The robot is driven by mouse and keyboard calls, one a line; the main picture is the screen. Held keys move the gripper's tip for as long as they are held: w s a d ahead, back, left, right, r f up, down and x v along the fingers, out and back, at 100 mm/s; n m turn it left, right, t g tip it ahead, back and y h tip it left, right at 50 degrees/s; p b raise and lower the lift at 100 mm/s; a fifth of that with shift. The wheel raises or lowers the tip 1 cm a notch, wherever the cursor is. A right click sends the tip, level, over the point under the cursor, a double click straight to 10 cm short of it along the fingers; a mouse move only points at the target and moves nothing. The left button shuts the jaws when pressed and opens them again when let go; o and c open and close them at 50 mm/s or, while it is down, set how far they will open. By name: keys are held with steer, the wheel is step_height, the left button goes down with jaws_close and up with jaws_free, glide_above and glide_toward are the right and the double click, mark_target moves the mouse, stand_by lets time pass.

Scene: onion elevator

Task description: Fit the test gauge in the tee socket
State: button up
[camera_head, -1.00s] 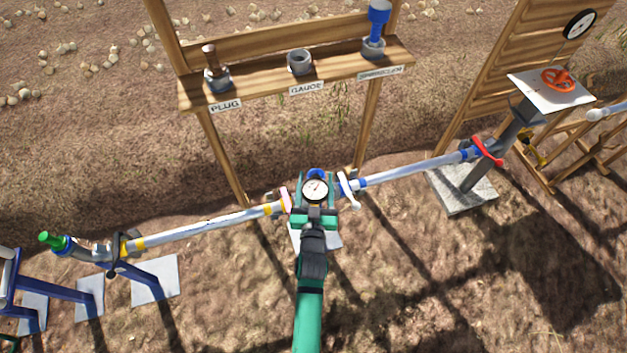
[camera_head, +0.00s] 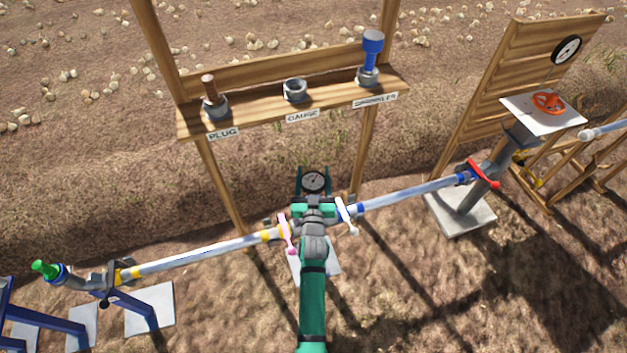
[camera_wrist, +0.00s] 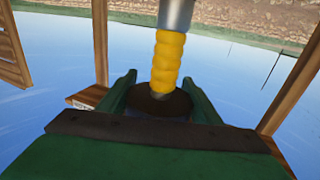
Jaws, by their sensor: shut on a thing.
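In the wrist view, a dark round body (camera_wrist: 158,104) sits between the fingers. A yellow ribbed stem (camera_wrist: 167,62) runs from it to a grey cylinder (camera_wrist: 176,13) at the top edge. I cannot tell whether that cylinder is the tee. In the head view, my gripper and arm cover the pipe's middle, so the tee socket is hidden.
A pipe line (camera_head: 205,251) crosses the head view, with a pink-handled valve (camera_head: 287,236) and a white-handled valve (camera_head: 347,216) beside my gripper. Behind stands a wooden shelf (camera_head: 255,112) with a plug (camera_head: 214,98), an empty gauge holder (camera_head: 295,90) and a sprinkler (camera_head: 370,58).

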steer(key=shift+w+d+f, duration=0.1)
steer(key=shift+w+f, duration=0.85)
steer(key=shift+f, duration=1.7)
steer(key=shift+f, duration=0.4)
steer(key=o, duration=1.2)
steer(key=shift+r, duration=0.1)
